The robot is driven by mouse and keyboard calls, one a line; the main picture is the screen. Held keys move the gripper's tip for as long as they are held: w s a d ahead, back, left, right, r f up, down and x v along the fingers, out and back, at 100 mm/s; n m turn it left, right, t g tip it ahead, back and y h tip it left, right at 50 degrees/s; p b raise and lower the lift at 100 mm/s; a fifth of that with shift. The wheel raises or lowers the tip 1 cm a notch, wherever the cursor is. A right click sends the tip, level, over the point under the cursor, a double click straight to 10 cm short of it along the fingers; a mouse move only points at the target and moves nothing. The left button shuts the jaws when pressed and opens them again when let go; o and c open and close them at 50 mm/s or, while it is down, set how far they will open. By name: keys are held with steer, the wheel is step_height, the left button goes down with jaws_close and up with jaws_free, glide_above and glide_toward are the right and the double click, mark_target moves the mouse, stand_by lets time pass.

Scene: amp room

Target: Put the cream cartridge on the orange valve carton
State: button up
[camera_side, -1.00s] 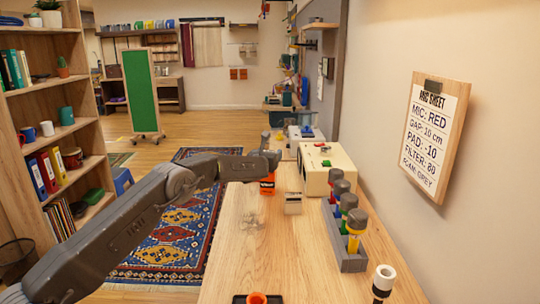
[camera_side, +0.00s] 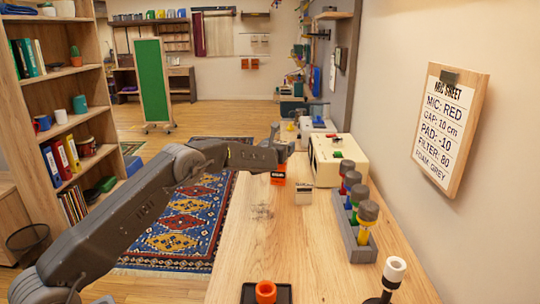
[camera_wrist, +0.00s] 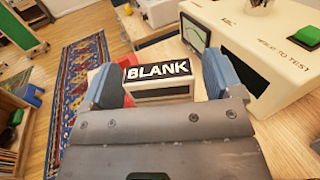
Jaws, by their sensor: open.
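The cream cartridge (camera_side: 303,196) stands on the wooden bench, just right of and nearer than the orange valve carton (camera_side: 278,177). My gripper (camera_side: 281,143) is in the air above and behind the carton in the side view; its fingers are hard to make out there. In the wrist view my gripper (camera_wrist: 160,72) is open, with a finger at each side of the picture's middle. A block with a black "BLANK" label (camera_wrist: 158,68), seemingly the cartridge, shows between the fingers; contact cannot be told. A red-orange patch, likely the carton (camera_wrist: 128,99), is mostly hidden by the left finger.
A cream tester box (camera_side: 338,160) stands behind and right of the cartridge. A grey rack (camera_side: 358,240) with several coloured, grey-topped pieces runs along the right. The middle bench is clear.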

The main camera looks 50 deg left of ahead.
steer(key=s+d+r+n+g+y, duration=0.25)
steer(key=s+n, duration=0.35)
steer(key=s, duration=0.4)
steer(key=s+d+r+n+g+y, duration=0.1)
steer(key=s+r+n+g, duration=0.4)
steer(key=s, duration=0.6)
steer(key=s+d+r+n+g+y, duration=0.1)
steer(key=s+d+r+n, duration=0.1)
steer(key=s+n, duration=0.65)
steer(key=s+d+f+n+g+h, duration=0.2)
steer(key=s+d+n+h, duration=0.9)
steer(key=s+d, duration=0.9)
steer(key=s+n, duration=0.1)
steer(key=s, duration=0.2)
steer(key=shift+s, duration=0.15)
steer(key=shift+g+h, duration=0.25)
